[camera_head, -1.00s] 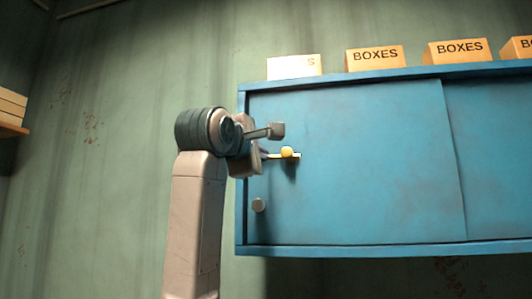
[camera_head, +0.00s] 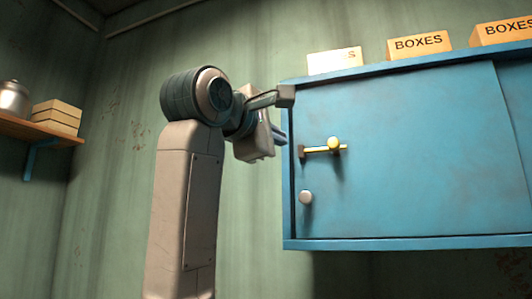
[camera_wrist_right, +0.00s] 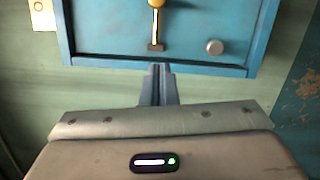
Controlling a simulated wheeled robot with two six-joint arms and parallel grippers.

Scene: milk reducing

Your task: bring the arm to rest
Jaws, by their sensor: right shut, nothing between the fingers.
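My right gripper (camera_head: 282,135) is in the upper middle of the head view, just left of the blue cabinet (camera_head: 410,170). Its narrow fingers are shut with nothing between them; they show also in the right wrist view (camera_wrist_right: 158,85). The fingertips are apart from the yellow latch (camera_head: 333,144) on the cabinet door. The latch shows above the fingers in the wrist view (camera_wrist_right: 156,25). The cabinet door is closed. My left gripper is not in view.
A round grey knob (camera_head: 306,197) sits below the latch. Boxes (camera_head: 418,43) stand on the cabinet top. At far left a wall shelf (camera_head: 38,130) holds a metal pot (camera_head: 14,99) and stacked boxes (camera_head: 56,116). The wall between shelf and arm is clear.

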